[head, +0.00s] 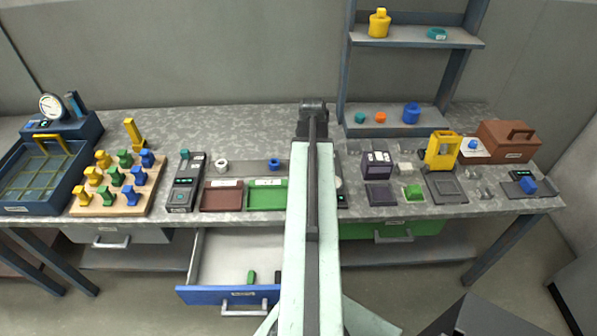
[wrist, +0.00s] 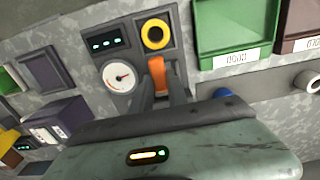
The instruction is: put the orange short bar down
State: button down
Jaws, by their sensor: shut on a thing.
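The orange short bar (wrist: 157,72) shows in the wrist view between the fingers of my gripper (wrist: 160,88). My gripper is shut on it and holds it just beside a dark station with a yellow ring (wrist: 155,35), a white dial gauge (wrist: 119,77) and a small display (wrist: 104,43). I cannot tell whether the bar touches the station or the table. In the head view my own arm covers the bar, my gripper and most of the station.
A green tray (head: 266,207) and a brown tray (head: 222,208) lie left of my arm. An open drawer with a blue front (head: 215,294) juts out below the worktop (head: 250,142). A dark boxy device (head: 377,163) stands on the right. The worktop behind the trays is mostly clear.

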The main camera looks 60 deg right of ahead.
jog(key=shift+w+d, duration=0.25)
jog(key=shift+w, duration=0.3)
notch_tip(320, 180, down, 4)
jog(key=b, duration=0.4)
jog(key=shift+s, duration=0.1)
jog(key=shift+w+a+r, duration=0.1)
jog(key=shift+w+r, duration=0.1)
jog(key=shift+f, duration=0.15)
jog(key=c, duration=1.3)
grip_release()
notch_tip(320, 180, up, 12)
jog(key=p, duration=1.2)
jog(key=shift+r, duration=0.2)
